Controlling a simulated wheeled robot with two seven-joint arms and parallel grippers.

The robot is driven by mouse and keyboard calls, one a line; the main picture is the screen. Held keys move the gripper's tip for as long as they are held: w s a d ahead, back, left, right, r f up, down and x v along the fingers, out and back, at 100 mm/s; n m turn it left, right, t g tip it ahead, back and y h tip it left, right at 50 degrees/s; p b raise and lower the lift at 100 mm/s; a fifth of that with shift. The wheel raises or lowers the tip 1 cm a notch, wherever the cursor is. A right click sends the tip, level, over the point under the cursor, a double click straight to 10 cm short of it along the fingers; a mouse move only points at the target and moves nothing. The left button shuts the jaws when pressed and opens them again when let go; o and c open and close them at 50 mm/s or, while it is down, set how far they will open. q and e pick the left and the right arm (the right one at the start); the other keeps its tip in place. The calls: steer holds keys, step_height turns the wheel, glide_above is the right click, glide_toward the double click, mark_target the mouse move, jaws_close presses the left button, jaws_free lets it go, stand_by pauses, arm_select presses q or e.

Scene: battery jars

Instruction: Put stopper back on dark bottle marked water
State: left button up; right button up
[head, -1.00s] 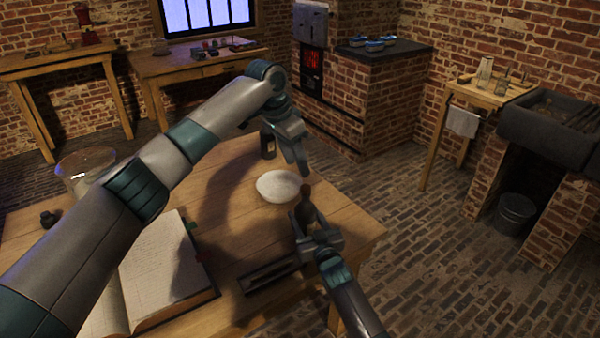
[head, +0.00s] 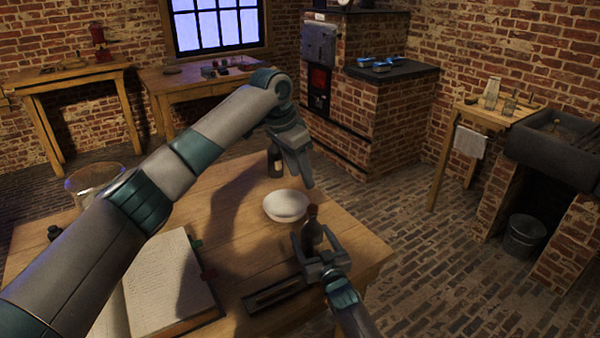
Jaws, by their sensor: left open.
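A dark bottle (head: 312,232) stands upright near the table's right side, between the fingers of my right gripper (head: 319,255), which looks shut on it. Its label cannot be read, and I cannot tell whether a stopper is in its neck. Another dark bottle (head: 275,164) stands farther back, partly behind my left gripper. My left gripper (head: 303,182) is open and points down above the table, behind the white bowl (head: 287,206) and apart from the held bottle. No stopper can be made out clearly.
The wooden table (head: 235,215) carries an open book (head: 165,285), a dark narrow tray (head: 272,293), a glass jar (head: 93,182) and a small dark object (head: 54,232) at left. My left arm hides part of the table. Bare wood lies between book and bowl.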

steer(key=shift+s, duration=0.1)
steer(key=v, duration=1.7)
steer(key=shift+b, duration=0.45)
steer(key=shift+d, duration=0.1)
